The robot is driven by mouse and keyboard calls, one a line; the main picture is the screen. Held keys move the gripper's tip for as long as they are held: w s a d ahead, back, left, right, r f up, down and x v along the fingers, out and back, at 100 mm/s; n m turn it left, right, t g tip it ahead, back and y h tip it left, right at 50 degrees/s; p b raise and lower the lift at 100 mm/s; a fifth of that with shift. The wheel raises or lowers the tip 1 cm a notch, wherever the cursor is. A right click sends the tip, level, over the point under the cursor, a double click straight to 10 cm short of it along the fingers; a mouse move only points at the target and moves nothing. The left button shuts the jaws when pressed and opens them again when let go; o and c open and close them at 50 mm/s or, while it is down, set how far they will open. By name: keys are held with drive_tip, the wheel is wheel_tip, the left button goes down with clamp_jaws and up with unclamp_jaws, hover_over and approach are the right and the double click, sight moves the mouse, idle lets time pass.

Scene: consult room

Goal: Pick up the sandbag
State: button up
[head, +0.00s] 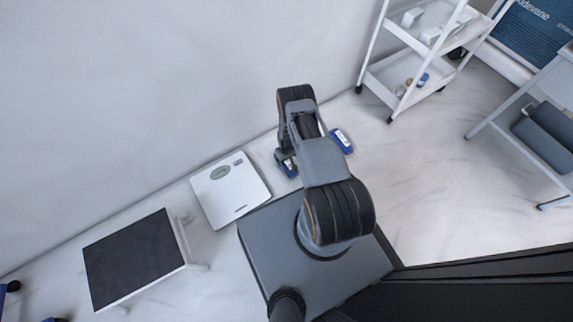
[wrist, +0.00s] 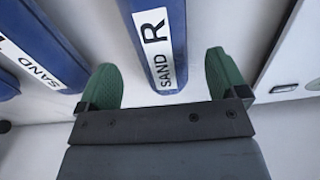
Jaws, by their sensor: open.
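A blue sandbag with a white label reading SAND and R (wrist: 158,50) lies on the floor in the wrist view, in line with the gap between my fingers. My gripper (wrist: 163,80) is open, with one green finger on each side of the bag's near end and a gap on both sides. A second blue sandbag marked SAND (wrist: 48,42) lies to the left, and part of another blue one (wrist: 6,82) shows at the left edge. In the head view my gripper (head: 284,157) is low by a sandbag (head: 290,168); another sandbag (head: 342,140) lies right of my arm.
A white scale (head: 230,190) lies on the floor just left of my gripper. A step stool with a dark top (head: 133,258) stands further left. The wall runs behind the bags.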

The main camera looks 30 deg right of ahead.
sight(287, 163)
wheel_tip(287, 163, down, 5)
drive_tip(key=b, duration=0.2)
drive_tip(key=shift+b, duration=0.35)
drive_tip(key=shift+r, duration=0.15)
drive_tip(key=c, duration=1.3)
